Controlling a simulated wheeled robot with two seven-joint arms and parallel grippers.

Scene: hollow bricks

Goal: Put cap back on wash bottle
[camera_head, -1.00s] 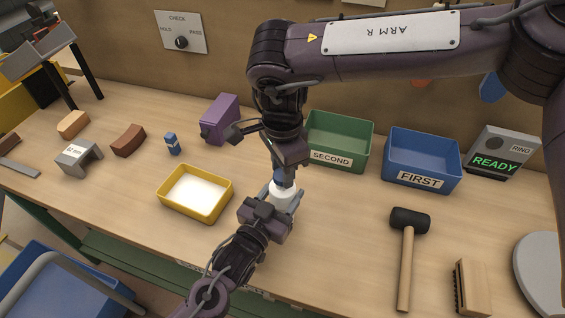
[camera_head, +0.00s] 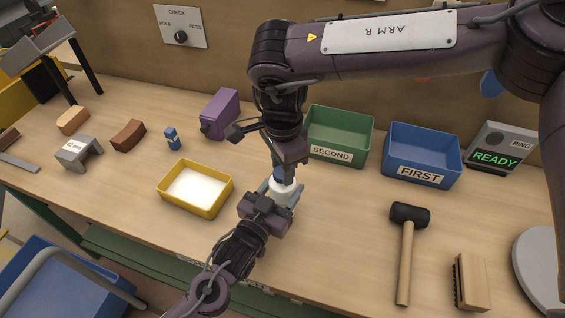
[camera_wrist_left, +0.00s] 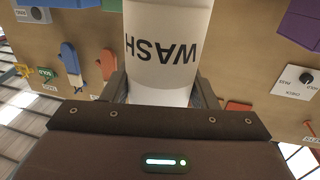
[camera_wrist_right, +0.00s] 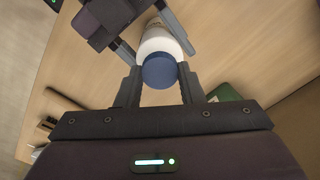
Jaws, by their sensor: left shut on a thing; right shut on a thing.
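The white wash bottle (camera_head: 284,188) is upright above the front middle of the table. My left gripper (camera_head: 276,195) is shut on its body. In the left wrist view the bottle (camera_wrist_left: 165,50) shows its WASH label between the fingers. My right gripper (camera_wrist_right: 160,82) comes from above and is shut on the blue cap (camera_wrist_right: 159,70). In the head view the cap (camera_head: 279,173) shows just above the bottle, roughly in line with it. Whether the cap touches or sits on the neck is hidden by the cap and fingers.
A yellow tray (camera_head: 171,203) with white contents stands to the left. The green SECOND bin (camera_head: 331,154) and blue FIRST bin (camera_head: 418,177) stand behind and right. A purple block (camera_head: 222,112) is behind. A mallet (camera_head: 407,245) and brush (camera_head: 471,282) lie at right.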

